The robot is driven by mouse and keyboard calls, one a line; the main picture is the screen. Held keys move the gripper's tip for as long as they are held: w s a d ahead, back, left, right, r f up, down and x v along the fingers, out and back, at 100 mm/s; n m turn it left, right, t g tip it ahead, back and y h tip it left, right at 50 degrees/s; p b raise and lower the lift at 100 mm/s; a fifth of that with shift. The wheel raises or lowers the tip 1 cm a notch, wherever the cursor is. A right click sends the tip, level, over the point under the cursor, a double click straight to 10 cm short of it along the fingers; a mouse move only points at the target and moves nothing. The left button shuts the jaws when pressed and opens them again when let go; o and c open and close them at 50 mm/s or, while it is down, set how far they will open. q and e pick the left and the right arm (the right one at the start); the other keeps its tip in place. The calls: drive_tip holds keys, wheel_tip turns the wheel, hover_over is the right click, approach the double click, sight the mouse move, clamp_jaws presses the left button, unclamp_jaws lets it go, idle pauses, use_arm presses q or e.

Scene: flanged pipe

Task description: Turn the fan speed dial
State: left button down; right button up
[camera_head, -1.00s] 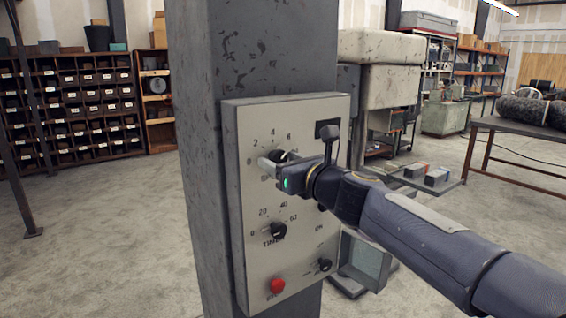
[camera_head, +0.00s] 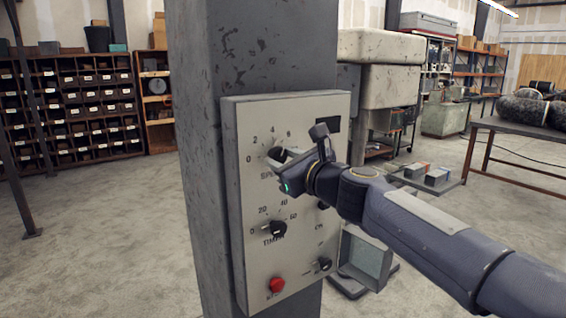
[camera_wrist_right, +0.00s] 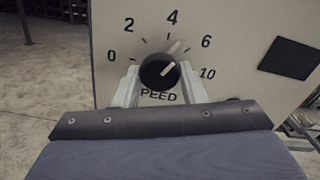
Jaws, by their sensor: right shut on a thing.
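The fan speed dial is a round black knob (camera_head: 275,153) high on a grey control panel (camera_head: 240,190). Numbers from 0 to 10 and the partly covered word SPEED surround it. In the right wrist view the dial (camera_wrist_right: 157,73) sits between the two pale fingers, and its white pointer line points up and right, towards the 6. My right gripper (camera_head: 278,159) is shut on the dial, with one finger on each side; it also shows in the right wrist view (camera_wrist_right: 158,82). My left gripper is not in view.
Below are a timer knob (camera_head: 278,229), a red button (camera_head: 277,285) and a small black knob (camera_head: 324,264). A dark rectangle (camera_wrist_right: 289,58) is right of the dial. The panel is fixed to a grey column (camera_head: 200,150). Open floor lies to the left.

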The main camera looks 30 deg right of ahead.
drive_tip(key=n+b, duration=0.1)
drive_tip(key=n, duration=0.4)
drive_tip(key=shift+f+n, duration=0.1)
drive_tip(key=shift+n, duration=0.3)
drive_tip(key=n+b, duration=0.2)
drive_tip(key=n, duration=0.4)
drive_tip(key=n+b, duration=0.2)
drive_tip(key=n, duration=0.3)
drive_tip(key=shift+n, duration=0.3)
drive_tip(key=n+b, duration=0.2)
drive_tip(key=n, duration=0.4)
drive_tip(key=shift+r+n+b, duration=0.2)
drive_tip(key=shift+n+b, duration=0.1)
drive_tip(key=o, duration=1)
